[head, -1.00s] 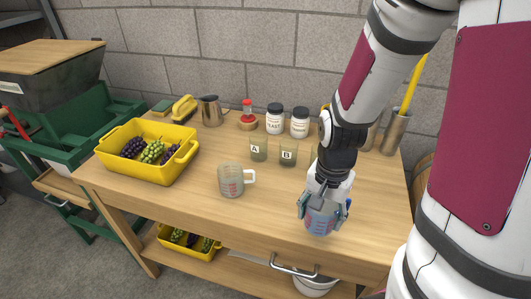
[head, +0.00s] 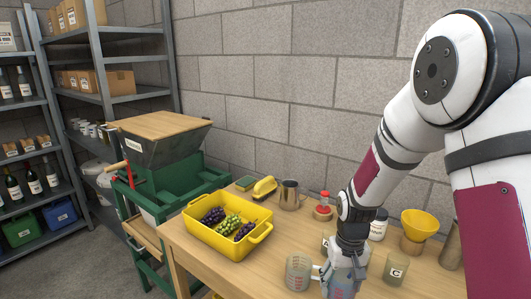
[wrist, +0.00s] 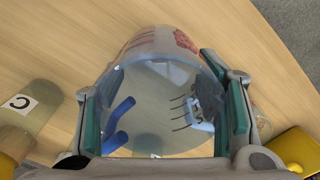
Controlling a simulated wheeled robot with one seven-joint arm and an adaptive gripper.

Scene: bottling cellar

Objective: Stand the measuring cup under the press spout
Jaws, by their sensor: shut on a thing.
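My gripper (head: 345,272) is shut on a clear measuring cup (head: 342,289) with red marks, low in the head view and cut by its bottom edge. In the wrist view the cup (wrist: 155,60) sits between the green pads of my gripper (wrist: 163,80), with a blue handle inside the jaws' outline. I cannot tell its height above the table. A second clear measuring cup (head: 298,272), with red marks and a pale handle, stands on the table just left of my gripper. No press spout can be made out in these views.
A yellow crate (head: 215,245) of grapes stands on the table (head: 185,262). A green machine with a hopper (head: 160,148) is at the left, shelves (head: 95,100) behind it. Jar C (head: 395,268), a yellow funnel (head: 420,222) and a metal jug (head: 289,195) stand near my arm.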

